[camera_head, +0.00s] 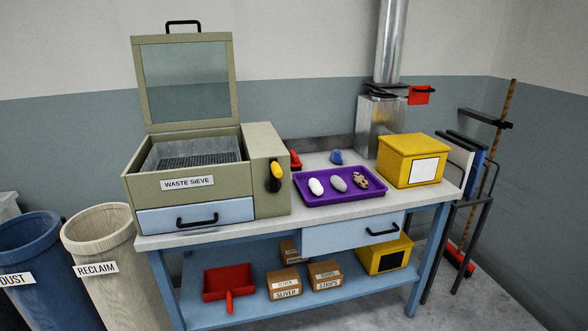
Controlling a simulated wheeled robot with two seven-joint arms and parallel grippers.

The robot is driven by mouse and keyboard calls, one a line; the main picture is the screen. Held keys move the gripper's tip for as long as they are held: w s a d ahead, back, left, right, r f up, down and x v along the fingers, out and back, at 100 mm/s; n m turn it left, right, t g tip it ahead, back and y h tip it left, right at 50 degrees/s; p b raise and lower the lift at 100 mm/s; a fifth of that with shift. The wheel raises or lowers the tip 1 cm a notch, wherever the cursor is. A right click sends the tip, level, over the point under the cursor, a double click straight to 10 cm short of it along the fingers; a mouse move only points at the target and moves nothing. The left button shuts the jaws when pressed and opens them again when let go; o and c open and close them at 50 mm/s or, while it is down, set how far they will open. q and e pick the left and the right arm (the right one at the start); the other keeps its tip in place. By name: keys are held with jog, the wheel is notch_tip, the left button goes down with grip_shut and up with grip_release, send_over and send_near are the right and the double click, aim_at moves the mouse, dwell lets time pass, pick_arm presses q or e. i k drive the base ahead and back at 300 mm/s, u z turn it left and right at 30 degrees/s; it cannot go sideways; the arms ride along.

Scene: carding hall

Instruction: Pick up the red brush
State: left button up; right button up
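A small red object with a dark part (295,160), perhaps the red brush, lies on the bench top just right of the waste sieve's side housing. The housing hides part of it, and its shape is too small to be sure of. On the floor at the right, a red broom head (459,261) sits at the foot of a long brown pole. A red dustpan (228,281) lies on the lower shelf with its handle toward the front. Neither of my grippers shows in this view.
The waste sieve (150,186) stands open on the bench (280,224). A purple tray (365,195) with several fibre tufts, a blue lump (336,157) and a yellow box (400,170) are beside it. Bins stand at left; a rack (485,190) stands at right.

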aim_at(296, 164)
jog(key=u, duration=0.25)
jog(key=k, duration=0.3)
jog(key=z, duration=1.65)
jog(key=i, duration=1.95)
jog(key=u, duration=1)
